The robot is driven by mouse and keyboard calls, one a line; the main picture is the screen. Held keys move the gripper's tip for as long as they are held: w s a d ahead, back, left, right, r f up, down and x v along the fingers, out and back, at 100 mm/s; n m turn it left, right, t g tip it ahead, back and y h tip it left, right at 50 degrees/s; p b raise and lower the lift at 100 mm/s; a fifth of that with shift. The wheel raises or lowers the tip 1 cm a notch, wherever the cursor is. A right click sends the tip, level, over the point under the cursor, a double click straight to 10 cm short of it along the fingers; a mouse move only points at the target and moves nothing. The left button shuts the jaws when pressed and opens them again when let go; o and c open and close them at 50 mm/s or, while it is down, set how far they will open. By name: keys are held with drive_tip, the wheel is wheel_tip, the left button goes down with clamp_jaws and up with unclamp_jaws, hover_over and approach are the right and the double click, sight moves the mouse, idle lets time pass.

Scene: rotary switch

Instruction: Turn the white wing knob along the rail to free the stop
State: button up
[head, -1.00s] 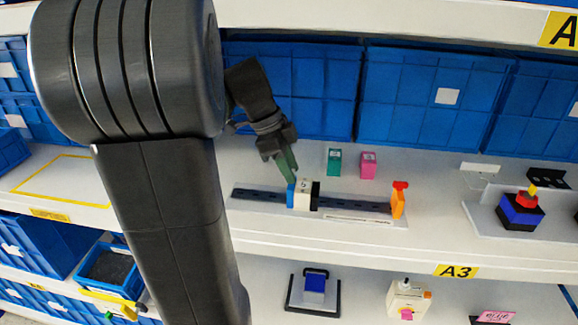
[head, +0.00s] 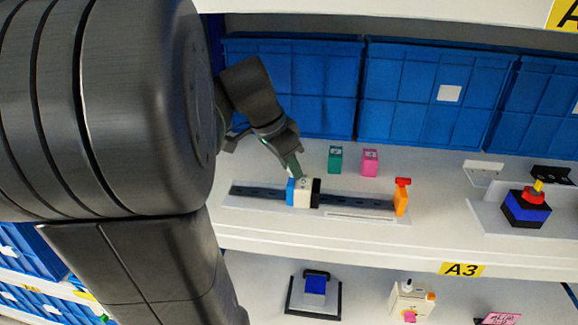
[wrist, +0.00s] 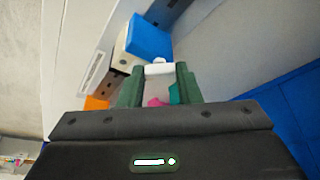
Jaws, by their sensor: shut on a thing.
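The dark rail (head: 258,192) lies on a light plate on the shelf. A block with blue, white and black sections (head: 304,194) sits on it left of the rail's middle; the wrist view also shows its blue and cream parts (wrist: 149,38). My gripper (head: 297,174) reaches down to the block's top from the upper left. In the wrist view its green fingers are shut on the white wing knob (wrist: 159,70), one on each side. In the head view the fingers mostly hide the knob. An orange post with a red top (head: 401,199) stands upright at the rail's right end.
A green box (head: 335,159) and a pink box (head: 370,162) stand behind the rail. Blue bins (head: 415,95) line the back. A red, blue and black device (head: 526,208) stands to the right. The shelf's front edge is close below the rail.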

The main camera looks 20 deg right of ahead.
drive_tip(key=n+t, duration=0.1)
drive_tip(key=n, duration=0.1)
drive_tip(key=n+t+y, duration=0.1)
drive_tip(key=n, duration=0.2)
drive_tip(key=shift+s+d+r+n+p, duration=0.1)
drive_tip(key=shift+s+r+n+p, duration=0.1)
drive_tip(key=shift+n+p, duration=0.15)
drive_tip(key=shift+d+f+n+t+y+p, duration=0.1)
drive_tip(key=shift+n+t+y+p, duration=0.3)
drive_tip(key=shift+n, duration=0.65)
drive_tip(key=shift+f+n+t+y+p, duration=0.15)
drive_tip(key=shift+n+p, duration=0.3)
drive_tip(key=shift+n, duration=0.55)
drive_tip(key=shift+r, duration=0.1)
drive_tip(key=o, duration=1)
drive_tip(key=shift+s, duration=0.1)
drive_tip(key=v, duration=0.7)
drive_tip(key=shift+r, duration=0.25)
drive_tip(key=shift+f, duration=0.1)
